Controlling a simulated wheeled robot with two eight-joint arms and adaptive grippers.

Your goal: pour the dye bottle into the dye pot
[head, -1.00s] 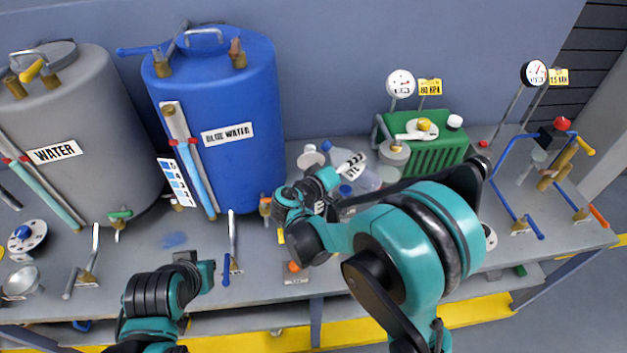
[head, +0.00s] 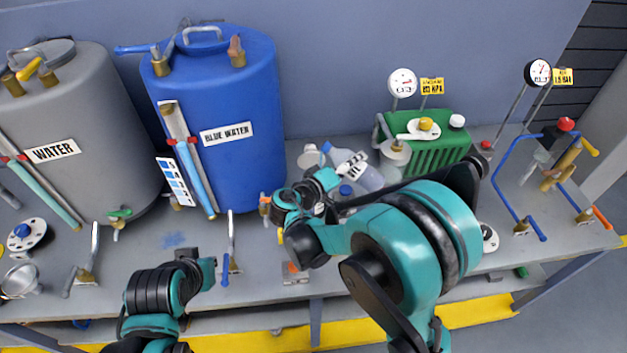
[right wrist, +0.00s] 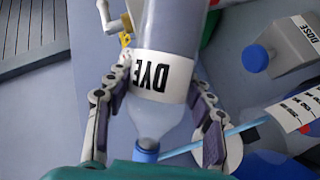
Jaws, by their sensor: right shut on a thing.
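The dye bottle (head: 367,178) is pale and see-through, with a white DYE label and a blue cap. It lies tilted in the head view, cap end to the upper left. In the right wrist view the dye bottle (right wrist: 170,28) stands between the fingers, cap toward the palm. My right gripper (right wrist: 156,85) is shut on it around the label; in the head view its arm partly hides it. My left gripper (head: 207,273) is away from it over the front of the bench; its jaws are too small to judge. I cannot identify the dye pot with certainty.
A blue tank (head: 240,165) and a grey WATER tank (head: 85,125) stand at the left. A grey DOSE container (right wrist: 290,45) with a blue cap is near the held bottle. A green unit (head: 440,150) stands behind it to the right. Hand levers line the bench front.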

